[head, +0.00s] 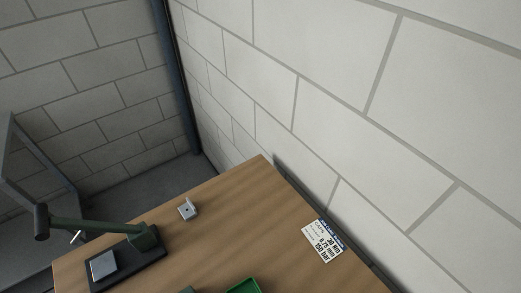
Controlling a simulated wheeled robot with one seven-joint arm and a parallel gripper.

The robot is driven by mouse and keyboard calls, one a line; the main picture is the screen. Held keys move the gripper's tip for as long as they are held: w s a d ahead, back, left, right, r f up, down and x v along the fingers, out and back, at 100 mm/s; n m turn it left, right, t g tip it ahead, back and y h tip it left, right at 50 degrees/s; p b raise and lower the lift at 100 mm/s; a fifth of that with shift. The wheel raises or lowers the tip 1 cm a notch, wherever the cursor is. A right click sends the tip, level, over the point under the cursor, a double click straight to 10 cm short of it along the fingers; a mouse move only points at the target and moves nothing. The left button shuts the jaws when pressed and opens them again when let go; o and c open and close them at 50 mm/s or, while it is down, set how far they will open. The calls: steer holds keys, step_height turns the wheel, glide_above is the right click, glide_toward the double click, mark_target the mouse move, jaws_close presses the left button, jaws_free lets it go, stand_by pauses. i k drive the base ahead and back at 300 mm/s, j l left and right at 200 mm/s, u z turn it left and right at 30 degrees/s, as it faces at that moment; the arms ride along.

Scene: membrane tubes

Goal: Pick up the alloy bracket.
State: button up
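A small silvery-grey metal piece (188,208), which looks like the alloy bracket, sits on the wooden table (235,220) near its far left edge. It has a flat base and a raised part with what looks like a small dark hole. Nothing touches it. My gripper is not in view.
Left of the bracket, a dark base plate (125,262) carries a grey square block (103,265) and a green lever arm (95,227) with a dark knob. A green tray (243,287) shows at the bottom edge. A printed card (323,241) lies right, near the block wall.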

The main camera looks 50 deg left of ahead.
mark_target(188, 211)
steer(key=j+u, duration=0.25)
steer(key=u, duration=0.2)
steer(key=k+j+u, duration=0.1)
steer(key=j+u, duration=0.5)
steer(key=u, duration=0.25)
